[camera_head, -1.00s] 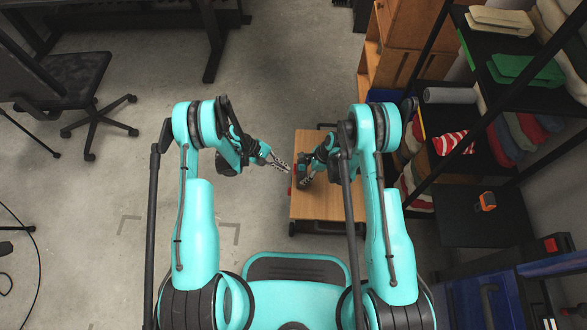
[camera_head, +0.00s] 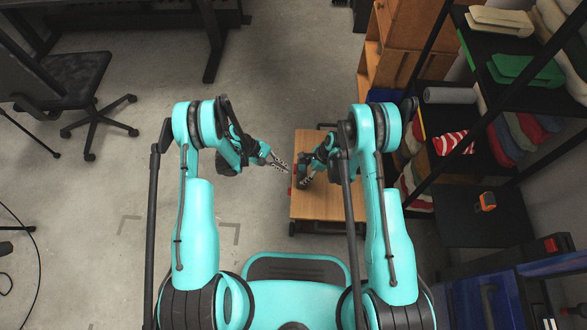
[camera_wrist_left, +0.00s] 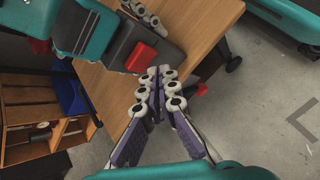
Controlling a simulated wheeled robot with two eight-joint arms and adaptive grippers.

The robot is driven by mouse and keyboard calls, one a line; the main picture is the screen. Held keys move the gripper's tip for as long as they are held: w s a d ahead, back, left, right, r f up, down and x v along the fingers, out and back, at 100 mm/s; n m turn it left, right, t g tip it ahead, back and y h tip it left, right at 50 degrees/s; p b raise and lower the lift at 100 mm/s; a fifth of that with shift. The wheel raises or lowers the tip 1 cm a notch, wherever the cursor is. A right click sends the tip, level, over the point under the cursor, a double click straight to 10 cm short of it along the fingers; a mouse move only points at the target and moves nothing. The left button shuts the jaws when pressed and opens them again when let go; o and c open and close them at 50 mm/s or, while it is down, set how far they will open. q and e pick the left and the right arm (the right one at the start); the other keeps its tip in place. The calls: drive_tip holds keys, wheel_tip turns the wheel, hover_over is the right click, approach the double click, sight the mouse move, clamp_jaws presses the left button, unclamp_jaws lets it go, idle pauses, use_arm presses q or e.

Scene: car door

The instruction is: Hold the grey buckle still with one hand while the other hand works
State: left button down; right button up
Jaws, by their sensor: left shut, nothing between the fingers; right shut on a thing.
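In the left wrist view a dark grey block with a red part, which looks like the buckle (camera_wrist_left: 163,50), sits over the wooden table top at the right gripper's fingers. My right gripper (camera_head: 304,182) is over the table's left part, shut on what appears to be this buckle; the contact is mostly hidden by its own arm. My left gripper (camera_head: 289,170) is shut and empty at the table's left edge; it also shows in the left wrist view (camera_wrist_left: 163,74). Its tips point toward the red part, seemingly close to it; I cannot tell whether they touch.
The small wooden table (camera_head: 318,207) stands in front of me. A small red piece (camera_wrist_left: 203,89) shows at its edge. A black shelf (camera_head: 480,218) with cloths is at the right, a wooden cabinet (camera_head: 400,45) behind. The floor left of the table is clear up to an office chair (camera_head: 70,75).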

use_arm(q)
drive_tip(key=shift+d, duration=0.4)
drive_tip(key=shift+d, duration=0.55)
idle(0.6)
drive_tip(key=shift+a, duration=0.95)
drive_tip(key=shift+a, duration=0.15)
drive_tip(key=a, duration=0.4)
drive_tip(key=shift+a, duration=0.35)
idle(0.4)
